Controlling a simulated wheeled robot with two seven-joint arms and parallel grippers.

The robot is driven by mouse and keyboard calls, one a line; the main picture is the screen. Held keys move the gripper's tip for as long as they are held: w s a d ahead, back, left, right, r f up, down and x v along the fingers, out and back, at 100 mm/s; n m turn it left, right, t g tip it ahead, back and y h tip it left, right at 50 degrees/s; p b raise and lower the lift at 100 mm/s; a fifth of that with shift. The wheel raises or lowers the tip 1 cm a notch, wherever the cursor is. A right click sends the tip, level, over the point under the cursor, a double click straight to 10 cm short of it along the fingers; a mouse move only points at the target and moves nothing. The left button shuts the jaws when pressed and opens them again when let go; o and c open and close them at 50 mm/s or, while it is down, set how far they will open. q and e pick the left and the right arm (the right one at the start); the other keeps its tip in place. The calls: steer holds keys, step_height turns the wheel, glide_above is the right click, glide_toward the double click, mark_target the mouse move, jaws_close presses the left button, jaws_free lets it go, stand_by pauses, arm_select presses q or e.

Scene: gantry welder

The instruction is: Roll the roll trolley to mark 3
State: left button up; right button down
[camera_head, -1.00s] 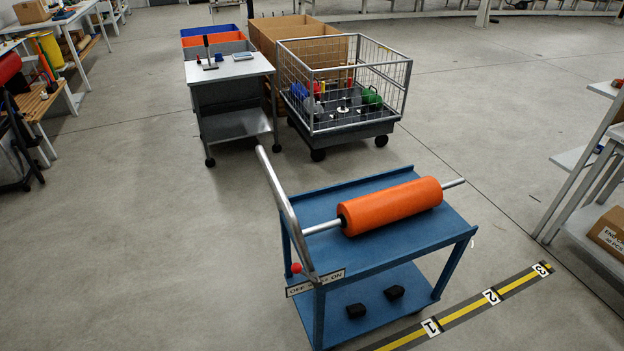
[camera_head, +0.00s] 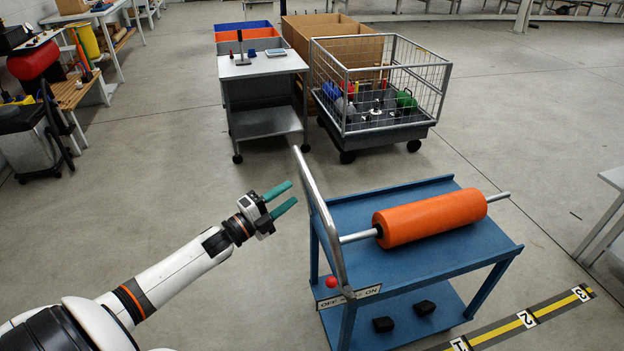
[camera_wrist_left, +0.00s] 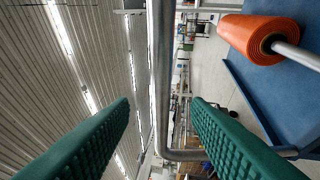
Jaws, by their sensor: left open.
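The blue roll trolley (camera_head: 400,255) stands at the lower right in the head view, with an orange roll (camera_head: 430,217) on a metal bar across its top. Its grey tube handle (camera_head: 322,215) rises at its left end. A red knob (camera_head: 331,282) and an OFF/ON plate (camera_head: 349,297) sit below the handle. The floor strip carries mark 3 (camera_head: 581,294), mark 2 (camera_head: 526,318) and mark 1 (camera_head: 459,344). My left gripper (camera_head: 287,198) is open just left of the handle, apart from it. In the left wrist view the handle (camera_wrist_left: 160,80) runs between the green fingers (camera_wrist_left: 160,115). My right gripper is not in view.
A grey side cart (camera_head: 262,68) and a wire cage trolley (camera_head: 378,95) stand behind the roll trolley. A bench (camera_head: 610,215) is at the right edge. The floor between the trolley and the strip's far end looks clear.

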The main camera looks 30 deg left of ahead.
mark_target(308, 181)
arm_select(q)
steer(key=x, duration=0.7)
steer(key=shift+w+p, duration=0.3)
steer(key=shift+w, duration=0.15)
jaws_close()
